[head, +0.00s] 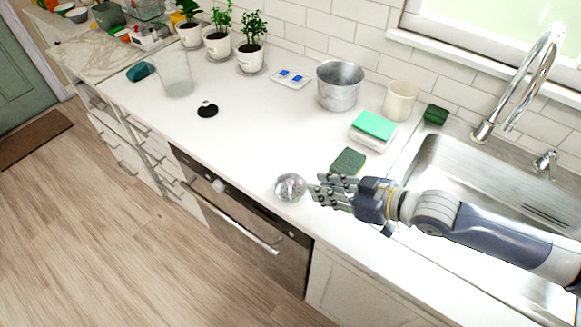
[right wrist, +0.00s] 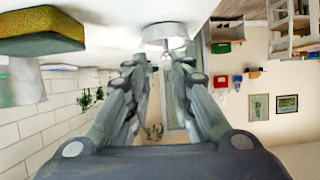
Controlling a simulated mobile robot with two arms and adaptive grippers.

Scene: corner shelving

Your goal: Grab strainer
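The strainer (head: 290,187) is a small, round, shiny metal piece with holes. It sits at the front edge of the white counter in the head view. My right gripper (head: 317,188) reaches in from the right, with its fingertips just right of the strainer. The right gripper (right wrist: 160,62) is open and empty in the right wrist view. A pale, rounded piece, likely the strainer (right wrist: 164,32), shows just beyond the fingertips there. I cannot tell whether the fingers touch it. My left gripper is not in view.
A dark green sponge (head: 348,161) lies just behind the right fingers. A green-topped sponge stack (head: 374,127), metal pot (head: 340,86) and cream cup (head: 399,100) stand farther back. The sink (head: 470,165) is at right.

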